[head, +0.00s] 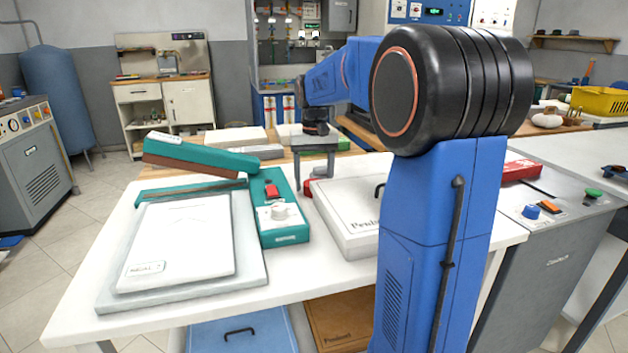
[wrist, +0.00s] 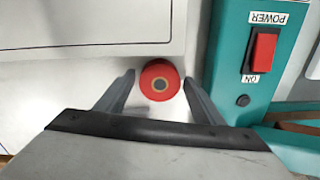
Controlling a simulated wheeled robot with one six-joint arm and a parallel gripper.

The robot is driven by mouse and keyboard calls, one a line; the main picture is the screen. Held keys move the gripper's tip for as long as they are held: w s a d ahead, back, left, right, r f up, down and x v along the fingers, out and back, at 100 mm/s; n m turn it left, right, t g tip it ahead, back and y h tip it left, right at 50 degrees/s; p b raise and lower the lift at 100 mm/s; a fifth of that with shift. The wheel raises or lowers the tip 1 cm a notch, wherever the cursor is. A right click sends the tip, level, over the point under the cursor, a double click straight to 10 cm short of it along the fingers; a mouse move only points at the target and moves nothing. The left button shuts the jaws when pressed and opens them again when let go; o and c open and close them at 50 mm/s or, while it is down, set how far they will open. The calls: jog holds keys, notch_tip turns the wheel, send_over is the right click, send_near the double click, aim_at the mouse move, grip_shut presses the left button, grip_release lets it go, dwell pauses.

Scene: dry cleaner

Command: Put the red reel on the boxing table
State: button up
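The red reel (wrist: 160,80) is a small round piece with a dark centre hole. In the wrist view it is between the tips of my open gripper (wrist: 158,80), with a gap on each side. In the head view the red reel (head: 307,187) shows partly behind a finger of my gripper (head: 314,186), which points down. The reel is on the white table (head: 75,305), between a teal machine and a white box. Whether the fingertips are level with the reel is unclear. No label marks a boxing table; I cannot tell which table it is.
A teal sealer with a red power switch (head: 271,190) stands close left of my gripper. A white lidded box (head: 345,225) is close on the right. A white package (head: 180,240) lies on the front left. Wooden-edged surfaces with white boxes (head: 235,137) are behind.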

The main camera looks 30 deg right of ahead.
dwell(0.3)
notch_tip(320, 180, up, 12)
jog(key=shift+r, duration=0.15)
dwell(0.4)
dwell(0.5)
